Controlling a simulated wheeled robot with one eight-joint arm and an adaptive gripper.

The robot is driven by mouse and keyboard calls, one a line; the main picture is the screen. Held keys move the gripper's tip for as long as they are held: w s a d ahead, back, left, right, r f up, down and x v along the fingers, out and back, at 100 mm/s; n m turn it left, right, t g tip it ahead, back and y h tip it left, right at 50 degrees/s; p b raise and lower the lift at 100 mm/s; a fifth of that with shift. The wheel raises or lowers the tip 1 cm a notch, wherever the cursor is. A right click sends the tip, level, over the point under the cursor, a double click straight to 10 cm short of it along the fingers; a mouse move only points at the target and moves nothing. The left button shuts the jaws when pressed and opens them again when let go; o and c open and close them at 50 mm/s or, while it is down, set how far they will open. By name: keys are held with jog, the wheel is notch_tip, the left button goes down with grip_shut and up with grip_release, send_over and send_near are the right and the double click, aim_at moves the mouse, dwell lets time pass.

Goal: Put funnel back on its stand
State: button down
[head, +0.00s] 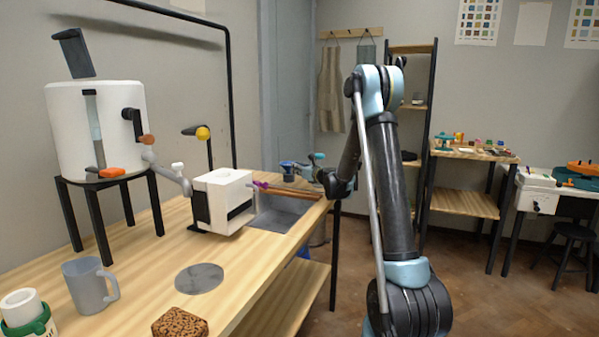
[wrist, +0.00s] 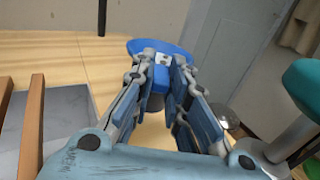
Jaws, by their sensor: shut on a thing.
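The blue funnel (wrist: 190,62) is between the fingers of my gripper (wrist: 163,68) in the wrist view. Its wide rim faces away from the wrist, and the fingers hide part of its narrower body. My gripper is shut on it. In the head view my gripper (head: 292,170) is small and partly hidden, at the far end of the wooden bench near the sink; the funnel's outline is hard to separate there. I cannot pick out the funnel's stand with certainty in either view.
On the bench (head: 150,250) are a white box-shaped machine (head: 222,200), a grey mug (head: 90,285), a flat grey disc (head: 200,278), a brown sponge-like block (head: 180,322) and a jar (head: 27,315). A sink (head: 280,213) lies near my gripper. A white tank (head: 65,125) stands behind.

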jog(key=shift+f, duration=0.55)
dwell(0.4)
jog(key=c, duration=1.5)
grip_release()
jog(key=v, duration=1.2)
jog(key=shift+f, duration=0.1)
